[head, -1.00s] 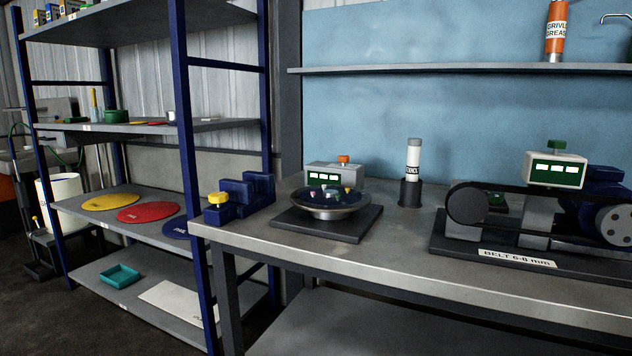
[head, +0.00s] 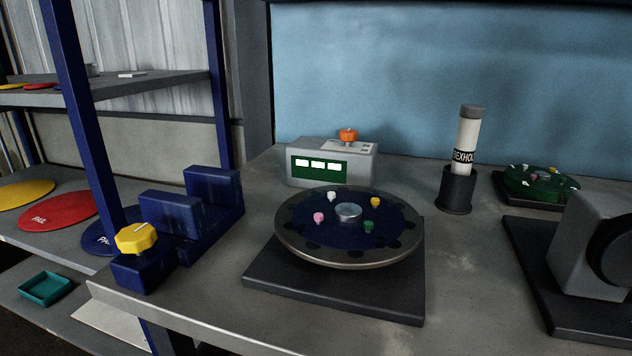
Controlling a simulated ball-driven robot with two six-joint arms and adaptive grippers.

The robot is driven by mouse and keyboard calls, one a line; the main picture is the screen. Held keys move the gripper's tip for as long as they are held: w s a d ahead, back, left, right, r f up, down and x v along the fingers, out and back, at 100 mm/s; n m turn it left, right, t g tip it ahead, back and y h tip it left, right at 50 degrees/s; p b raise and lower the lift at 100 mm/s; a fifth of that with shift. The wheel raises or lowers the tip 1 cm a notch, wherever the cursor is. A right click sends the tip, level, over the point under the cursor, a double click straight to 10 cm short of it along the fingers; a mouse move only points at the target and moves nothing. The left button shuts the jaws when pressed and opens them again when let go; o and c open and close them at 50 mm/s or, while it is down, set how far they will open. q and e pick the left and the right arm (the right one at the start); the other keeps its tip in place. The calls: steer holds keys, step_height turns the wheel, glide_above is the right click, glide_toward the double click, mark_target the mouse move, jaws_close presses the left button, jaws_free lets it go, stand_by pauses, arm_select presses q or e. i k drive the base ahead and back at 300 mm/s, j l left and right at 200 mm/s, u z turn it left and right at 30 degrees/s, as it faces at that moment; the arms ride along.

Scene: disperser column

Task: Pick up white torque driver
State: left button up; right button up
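No object in the head view carries a readable torque driver label. A white cylinder with a grey cap and a black lettered band (head: 467,135) stands upright in a dark cup-shaped holder (head: 456,191) on the bench. A small white knob (head: 332,196) sits on the round dark blue disc (head: 349,244), among pink (head: 318,217), yellow (head: 375,202) and green (head: 368,227) knobs. I cannot tell for sure which white item is the torque driver. Neither of my grippers shows in the head view.
The disc stands on a dark square base (head: 335,291). Behind it is a grey box with an orange knob (head: 348,135). A blue clamp with a yellow knob (head: 136,238) is at the bench's left end. A grey machine (head: 581,250) stands right. Bare bench lies between.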

mark_target(471, 115)
steer(key=k+j+z, duration=0.15)
steer(key=k+z, duration=0.15)
steer(key=z, duration=0.15)
steer(key=k+z, duration=0.7)
steer(key=z, duration=0.2)
